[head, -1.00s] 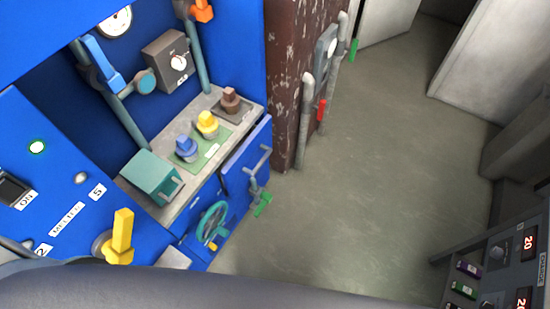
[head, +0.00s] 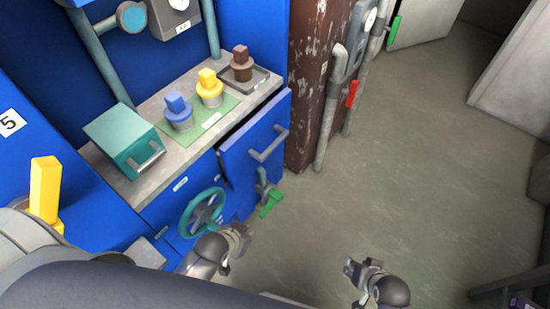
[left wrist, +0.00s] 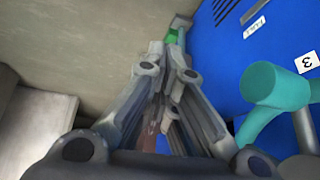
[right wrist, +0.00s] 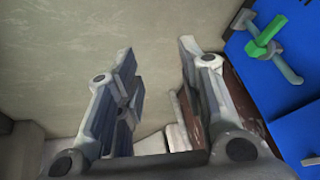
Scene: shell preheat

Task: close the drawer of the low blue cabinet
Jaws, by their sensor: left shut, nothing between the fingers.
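The low blue cabinet (head: 160,206) stands at the left of the head view under a grey worktop. Its drawer (head: 240,158) has a blue front with a grey bar handle (head: 270,142). The front stands out from the cabinet, with a dark gap behind its top edge. My left gripper (head: 243,236) is shut and empty, low in front of the cabinet, apart from the drawer; it also shows in the left wrist view (left wrist: 170,62). My right gripper (head: 356,268) is over the floor to the right, its fingers apart and empty in the right wrist view (right wrist: 158,58).
A teal box (head: 121,142) and blue, yellow and brown knobbed pieces stand on the worktop. A rusty column with pipes (head: 335,120) is beyond.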

